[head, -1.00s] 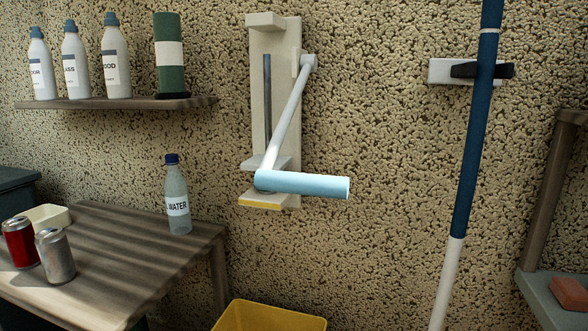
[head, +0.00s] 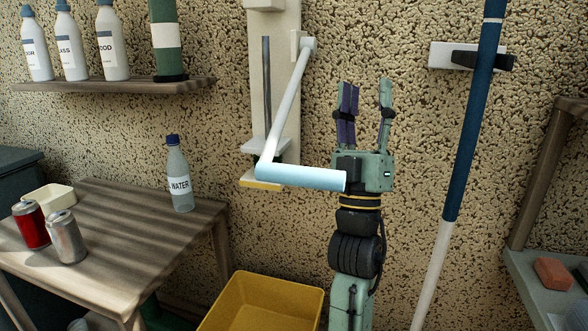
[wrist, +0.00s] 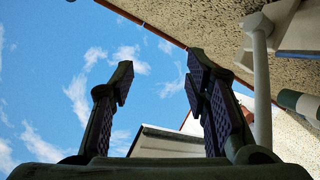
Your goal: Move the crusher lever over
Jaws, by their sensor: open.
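The crusher (head: 286,70) is a pale wall-mounted plate with a dark slot. Its white lever arm (head: 286,105) runs from a pivot at the upper right down to a light-blue handle (head: 300,178), which points right. My gripper (head: 364,90) is open and empty, fingers pointing up, just right of the handle's end. The handle's tip overlaps the gripper's base in the head view; I cannot tell if they touch. In the wrist view, my gripper (wrist: 162,80) is open against the sky, and the white lever arm (wrist: 262,90) shows on the right.
A yellow bin (head: 265,303) stands below. A table (head: 120,230) at left holds two cans (head: 48,232) and a water bottle (head: 179,180). A blue and white pole (head: 465,150) hangs at right. A shelf (head: 110,86) with bottles is at upper left.

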